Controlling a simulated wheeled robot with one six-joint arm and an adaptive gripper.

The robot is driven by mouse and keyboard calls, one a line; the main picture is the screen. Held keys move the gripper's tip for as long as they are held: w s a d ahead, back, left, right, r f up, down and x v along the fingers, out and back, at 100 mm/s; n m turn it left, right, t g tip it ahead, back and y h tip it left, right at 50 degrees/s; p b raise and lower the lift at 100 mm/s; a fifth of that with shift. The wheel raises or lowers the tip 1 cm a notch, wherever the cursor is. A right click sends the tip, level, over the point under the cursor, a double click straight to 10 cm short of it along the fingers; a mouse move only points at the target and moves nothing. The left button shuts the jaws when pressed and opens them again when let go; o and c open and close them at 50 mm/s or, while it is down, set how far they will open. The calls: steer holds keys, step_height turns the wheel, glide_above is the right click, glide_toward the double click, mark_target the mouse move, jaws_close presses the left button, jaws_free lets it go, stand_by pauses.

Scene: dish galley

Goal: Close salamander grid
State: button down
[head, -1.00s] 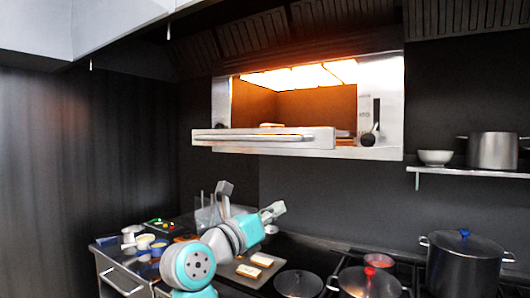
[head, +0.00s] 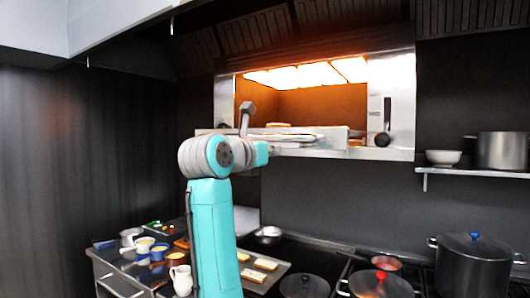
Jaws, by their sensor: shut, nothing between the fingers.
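The salamander (head: 391,95) is a steel wall unit with an orange glowing opening. Its grid (head: 335,131) is pulled out, its front jutting forward of the opening. A toast-like piece (head: 278,125) lies on it. My arm is raised in front of the grid and hides part of its front and handle. My gripper (head: 290,143) is shut and empty, at the height of the grid's front. I cannot tell whether it touches the grid.
Bowls and a white jug (head: 181,280) stand at left. A shelf (head: 480,171) is at right.

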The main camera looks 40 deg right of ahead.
steer(key=x, duration=0.8)
steer(key=shift+d, duration=0.2)
steer(key=shift+d, duration=0.1)
